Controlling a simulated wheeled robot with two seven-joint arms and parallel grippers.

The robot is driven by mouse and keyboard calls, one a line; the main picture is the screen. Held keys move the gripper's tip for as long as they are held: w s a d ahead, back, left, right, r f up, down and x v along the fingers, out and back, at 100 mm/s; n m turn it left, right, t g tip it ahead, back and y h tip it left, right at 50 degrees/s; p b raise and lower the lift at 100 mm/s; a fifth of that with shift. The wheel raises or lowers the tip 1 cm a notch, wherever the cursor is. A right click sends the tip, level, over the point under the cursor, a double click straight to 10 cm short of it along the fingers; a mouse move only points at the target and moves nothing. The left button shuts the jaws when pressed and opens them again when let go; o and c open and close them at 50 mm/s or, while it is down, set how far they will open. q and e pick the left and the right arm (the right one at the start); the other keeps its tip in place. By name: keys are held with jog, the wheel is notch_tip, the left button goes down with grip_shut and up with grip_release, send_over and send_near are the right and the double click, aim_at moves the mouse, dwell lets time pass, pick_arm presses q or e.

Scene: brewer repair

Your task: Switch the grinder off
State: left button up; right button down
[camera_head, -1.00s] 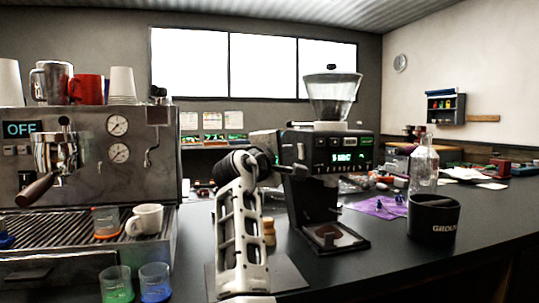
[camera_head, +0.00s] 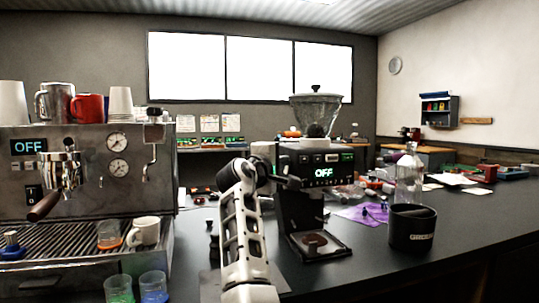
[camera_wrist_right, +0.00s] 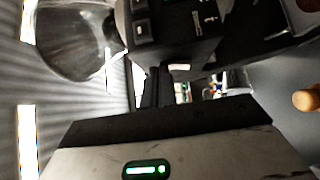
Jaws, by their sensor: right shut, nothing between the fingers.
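The grinder (camera_head: 303,158) stands on the counter in the middle of the head view, with a clear glass hopper (camera_head: 317,108) on top. Its front display (camera_head: 324,173) reads OFF in pale letters. In the wrist view the hopper (camera_wrist_right: 75,40) is at the upper left and the grinder's dark body with buttons (camera_wrist_right: 165,25) is at the top. My right gripper (camera_head: 292,183) is shut and empty, close to the left front of the grinder. I cannot tell whether it touches. My left gripper is not in view.
An espresso machine (camera_head: 85,170) with cups on top stands at the left, its display reading OFF. A black knock-box cup (camera_head: 411,230), a glass bottle (camera_head: 408,178) and a purple cloth (camera_head: 362,215) are right of the grinder. The counter's right front is clear.

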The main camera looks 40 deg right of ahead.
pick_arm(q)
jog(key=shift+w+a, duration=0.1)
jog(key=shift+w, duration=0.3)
pick_arm(e)
jog(key=s+a+r, duration=0.1)
jog(key=s+a, duration=0.2)
jog(key=a, duration=0.9)
jog(key=shift+a, duration=0.35)
jog(key=shift+r, duration=0.15)
